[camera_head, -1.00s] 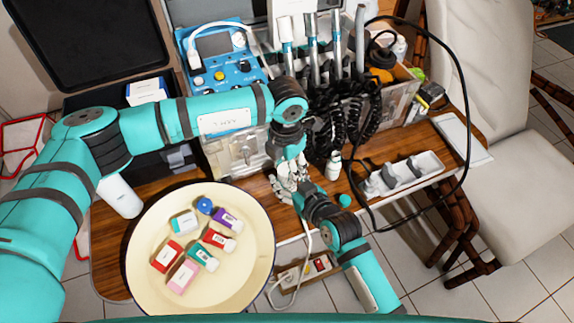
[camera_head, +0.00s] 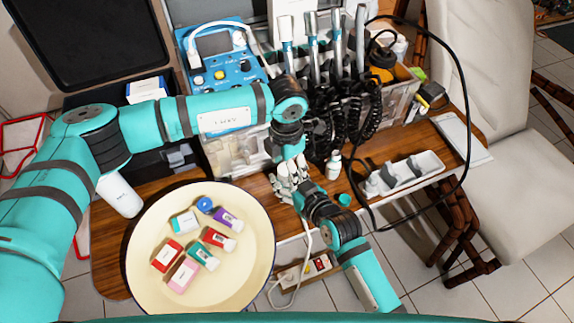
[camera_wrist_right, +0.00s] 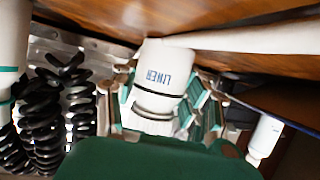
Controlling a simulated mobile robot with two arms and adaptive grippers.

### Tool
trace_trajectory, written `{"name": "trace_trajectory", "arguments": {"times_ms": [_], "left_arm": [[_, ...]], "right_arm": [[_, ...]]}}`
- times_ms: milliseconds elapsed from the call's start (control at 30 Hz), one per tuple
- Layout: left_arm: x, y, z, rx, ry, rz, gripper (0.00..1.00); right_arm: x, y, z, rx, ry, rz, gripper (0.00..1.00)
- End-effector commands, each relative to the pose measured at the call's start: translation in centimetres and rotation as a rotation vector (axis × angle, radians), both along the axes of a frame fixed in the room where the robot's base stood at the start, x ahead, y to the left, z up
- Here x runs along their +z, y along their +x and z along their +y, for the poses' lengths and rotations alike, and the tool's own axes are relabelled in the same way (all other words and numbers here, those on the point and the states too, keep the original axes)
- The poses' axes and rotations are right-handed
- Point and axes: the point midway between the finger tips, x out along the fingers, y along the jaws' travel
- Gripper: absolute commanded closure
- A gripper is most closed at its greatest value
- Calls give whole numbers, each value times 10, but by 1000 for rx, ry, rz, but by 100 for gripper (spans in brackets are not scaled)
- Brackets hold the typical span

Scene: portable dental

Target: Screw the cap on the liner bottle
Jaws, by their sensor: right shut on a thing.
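The liner bottle (camera_wrist_right: 163,72), white with "LINER" on it, shows large in the right wrist view, between the fingers of my right gripper (camera_wrist_right: 160,95). Its label appears upside down there, with the dark neck ring and a pale top below. In the head view my right gripper (camera_head: 284,191) is shut and meets my left gripper (camera_head: 289,176) above the table's front edge. The grippers hide the held bottle there, and whether the left fingers are open or shut is unclear.
A small white bottle (camera_head: 333,165) stands right of the grippers. A cream bowl (camera_head: 150,275) with several small bottles is at left, beside a white cylinder (camera_head: 119,196). A white tray (camera_head: 425,169) and a looping black cable (camera_head: 467,130) are at right. Instruments with coiled cords stand behind.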

Motion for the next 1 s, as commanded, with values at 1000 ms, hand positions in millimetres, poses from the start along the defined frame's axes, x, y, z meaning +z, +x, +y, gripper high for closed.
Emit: {"name": "trace_trajectory", "arguments": {"times_ms": [1000], "left_arm": [[120,-1,1,0,0,0,32]], "right_arm": [[-1,0,0,0,-1,1,100]]}}
